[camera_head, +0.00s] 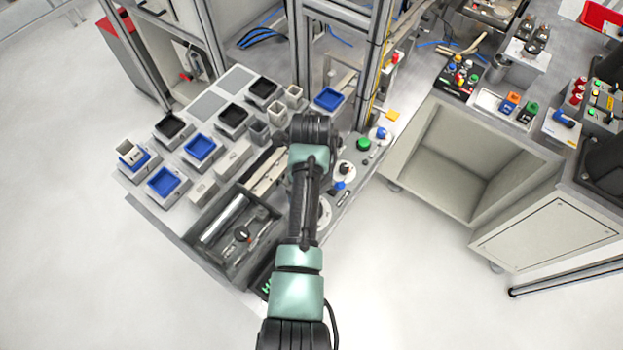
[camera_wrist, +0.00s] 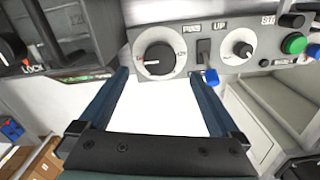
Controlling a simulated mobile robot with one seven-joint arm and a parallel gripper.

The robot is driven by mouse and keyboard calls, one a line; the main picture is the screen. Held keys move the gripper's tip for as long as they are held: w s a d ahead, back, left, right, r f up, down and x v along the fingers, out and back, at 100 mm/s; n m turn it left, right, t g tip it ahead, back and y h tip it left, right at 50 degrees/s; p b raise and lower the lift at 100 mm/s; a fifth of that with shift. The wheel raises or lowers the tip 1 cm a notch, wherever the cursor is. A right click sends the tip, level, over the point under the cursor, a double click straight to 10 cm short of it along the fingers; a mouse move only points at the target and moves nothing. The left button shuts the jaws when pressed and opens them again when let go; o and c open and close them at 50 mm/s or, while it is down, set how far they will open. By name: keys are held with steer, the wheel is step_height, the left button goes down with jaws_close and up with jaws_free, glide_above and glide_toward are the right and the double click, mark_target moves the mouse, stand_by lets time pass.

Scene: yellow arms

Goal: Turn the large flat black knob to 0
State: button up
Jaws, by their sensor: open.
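The large flat black knob (camera_wrist: 159,58) sits on a round pale dial plate on the panel's upright face, upper middle of the wrist view. A small reddish mark shows at its left edge; the dial's figures are too small to read surely. In the head view my arm partly covers the dial plate (camera_head: 325,211). My gripper (camera_wrist: 159,73) is open and empty. Its two dark blue fingers point toward the panel, one tip on each side below the knob in the wrist view. No contact shows. In the head view the fingers are hidden behind my arm.
Right of the knob are a black switch (camera_wrist: 204,49), a blue button (camera_wrist: 210,76), a smaller black knob (camera_wrist: 243,49) and a green button (camera_wrist: 293,43). A LOCK knob (camera_wrist: 9,48) is at left. Bare floor (camera_head: 430,270) lies in front; an open-fronted cabinet (camera_head: 455,165) stands right.

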step_height(320, 180, up, 7)
steer(key=b, duration=0.1)
steer(key=shift+f, duration=0.1)
stand_by(0.6)
